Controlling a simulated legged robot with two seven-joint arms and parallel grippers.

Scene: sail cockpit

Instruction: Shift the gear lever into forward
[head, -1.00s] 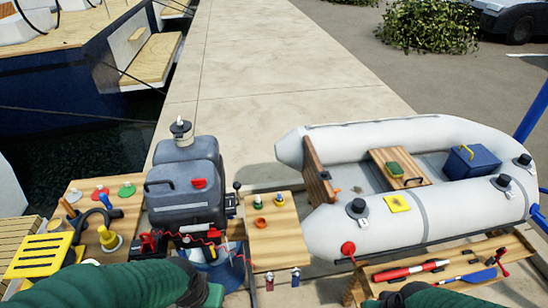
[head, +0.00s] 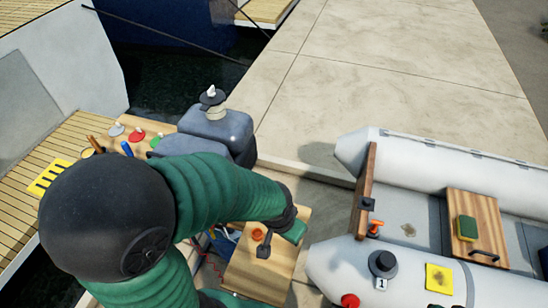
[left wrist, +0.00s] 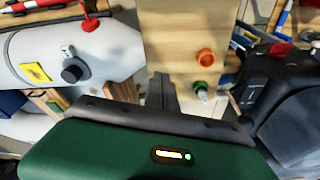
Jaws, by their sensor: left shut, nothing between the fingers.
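The gear lever is not visible in the head view now; my left arm covers the side of the grey outboard motor (head: 215,130) facing the small wooden table (head: 250,272). My left gripper (head: 264,249) is above this table, close to an orange knob (head: 257,234). It is shut and empty. In the left wrist view, its green body fills the bottom. The motor (left wrist: 290,115) is at the right there, with a dark panel (left wrist: 248,92) bearing pale marks on its side. I cannot make out the lever there. My right gripper is out of view.
The grey inflatable boat (head: 340,262) lies right of the table, with a yellow patch (head: 439,279) and a wooden seat (head: 478,225). A yellow slotted tray (head: 48,178) is at the left. The concrete quay (head: 400,80) beyond is clear.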

